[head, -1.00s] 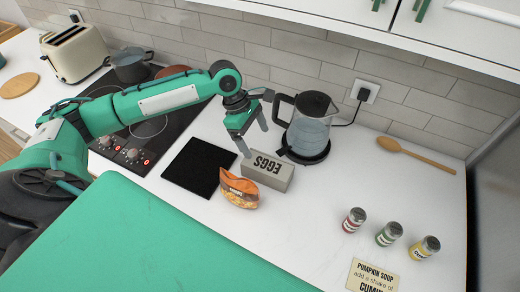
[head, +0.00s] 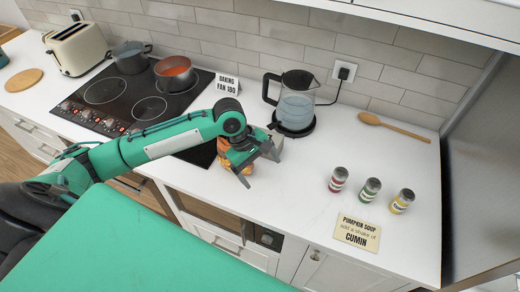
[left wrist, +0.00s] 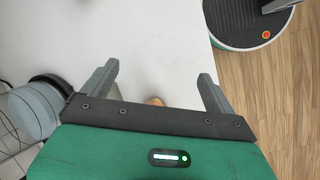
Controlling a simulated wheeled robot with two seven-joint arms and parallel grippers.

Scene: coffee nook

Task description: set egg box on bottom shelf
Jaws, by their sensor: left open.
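The egg box shows clearly only in the earlier head frame, as a grey block marked EGGS beside the orange bag. Now my left gripper (head: 260,168) covers that spot, and I cannot tell the box apart from the grey fingers. The gripper is low over the counter in front of the kettle. My right gripper is out of view. I cannot make out a bottom shelf.
A glass kettle (head: 296,103) stands behind the gripper. The orange bag (head: 224,150) is partly hidden by my arm. A hob (head: 115,92) with pots is at left. Several spice jars, including a green-labelled one (head: 370,190), and a recipe card (head: 357,232) are at right. Counter between is clear.

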